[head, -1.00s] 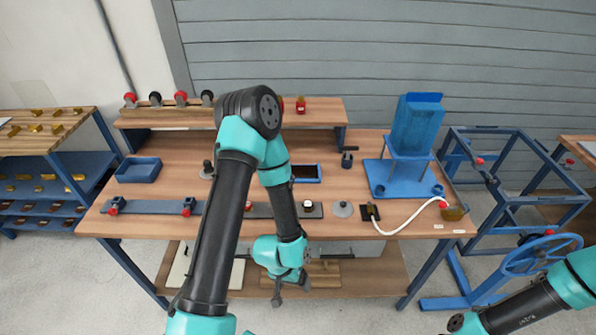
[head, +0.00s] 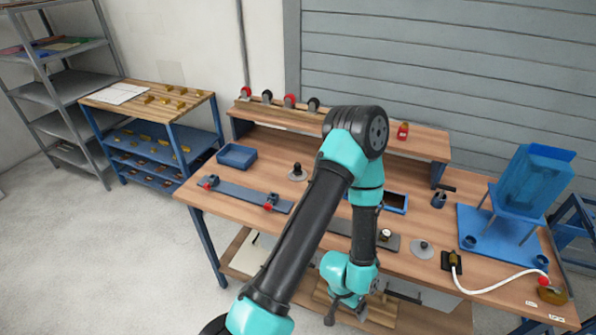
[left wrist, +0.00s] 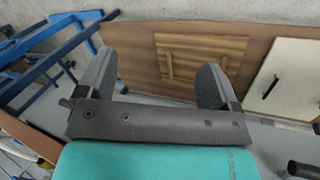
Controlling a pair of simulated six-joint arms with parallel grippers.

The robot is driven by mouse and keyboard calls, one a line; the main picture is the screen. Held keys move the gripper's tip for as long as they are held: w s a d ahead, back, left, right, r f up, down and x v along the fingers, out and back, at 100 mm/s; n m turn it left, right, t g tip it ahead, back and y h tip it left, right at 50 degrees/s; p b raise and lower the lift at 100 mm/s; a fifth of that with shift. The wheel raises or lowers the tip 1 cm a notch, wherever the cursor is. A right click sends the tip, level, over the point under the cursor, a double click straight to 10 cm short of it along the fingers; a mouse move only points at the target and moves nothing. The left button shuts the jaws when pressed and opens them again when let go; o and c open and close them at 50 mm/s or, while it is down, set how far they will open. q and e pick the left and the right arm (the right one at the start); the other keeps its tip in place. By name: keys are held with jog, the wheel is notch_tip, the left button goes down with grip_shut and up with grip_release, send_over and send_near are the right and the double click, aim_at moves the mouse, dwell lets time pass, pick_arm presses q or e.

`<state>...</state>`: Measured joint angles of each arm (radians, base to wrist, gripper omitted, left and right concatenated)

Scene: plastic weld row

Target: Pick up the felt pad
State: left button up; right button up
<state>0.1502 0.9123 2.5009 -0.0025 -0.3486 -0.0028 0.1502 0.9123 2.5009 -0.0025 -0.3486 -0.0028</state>
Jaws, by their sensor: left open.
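I cannot make out a felt pad for certain in either view. A grey disc with a small knob (head: 423,248) lies on the bench, and a pale disc with a black knob (head: 298,173) stands farther left; I cannot tell whether either bears on the pad. My left gripper (head: 346,314) hangs in front of the bench edge, over the lower shelf. In the left wrist view it is open and empty (left wrist: 158,72), with a slatted wooden board (left wrist: 200,58) beyond the fingers. My left arm hides the middle of the bench. My right gripper is out of view.
The wooden bench (head: 232,192) carries a blue tray (head: 237,156), a dark rail (head: 245,194), a blue hopper stand (head: 535,180) and a white hose (head: 500,285). A raised shelf (head: 275,116) runs along its back. A parts rack (head: 150,100) stands left. A white panel (left wrist: 285,80) lies on the lower shelf.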

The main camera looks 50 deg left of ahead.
pick_arm(q)
jog(key=shift+c, duration=0.2)
jog(key=c, duration=0.4)
jog(key=shift+w+r, duration=0.1)
